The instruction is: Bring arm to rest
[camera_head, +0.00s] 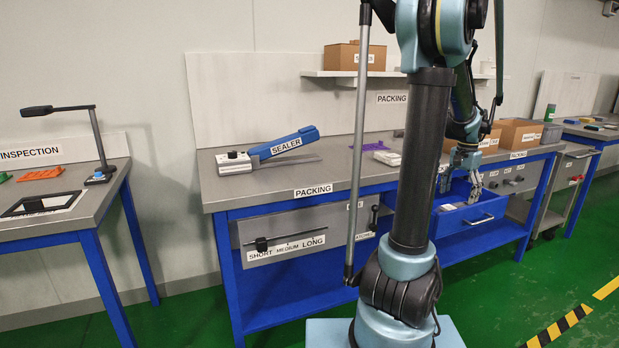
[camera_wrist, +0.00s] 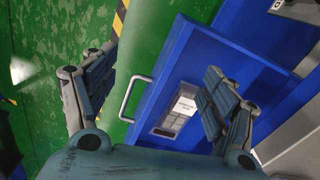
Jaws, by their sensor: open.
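My gripper (camera_head: 473,186) is at the end of my bent arm, over the blue drawer (camera_head: 470,224) of the packing bench. In the wrist view my gripper (camera_wrist: 160,72) has its two fingers spread wide with nothing between them. The open drawer (camera_wrist: 240,62) lies beyond the fingers, with its pale handle (camera_wrist: 134,97) between them. A small labelled item (camera_wrist: 178,118) shows in the drawer, partly hidden by the right finger. I cannot tell the height of the fingers above the drawer.
The packing bench (camera_head: 232,186) carries a blue-handled sealer (camera_head: 285,145). Cardboard boxes stand on the shelf (camera_head: 354,57) and at the bench's right (camera_head: 518,132). An inspection table (camera_head: 100,203) stands at left. Green floor (camera_head: 500,290) is clear at front right.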

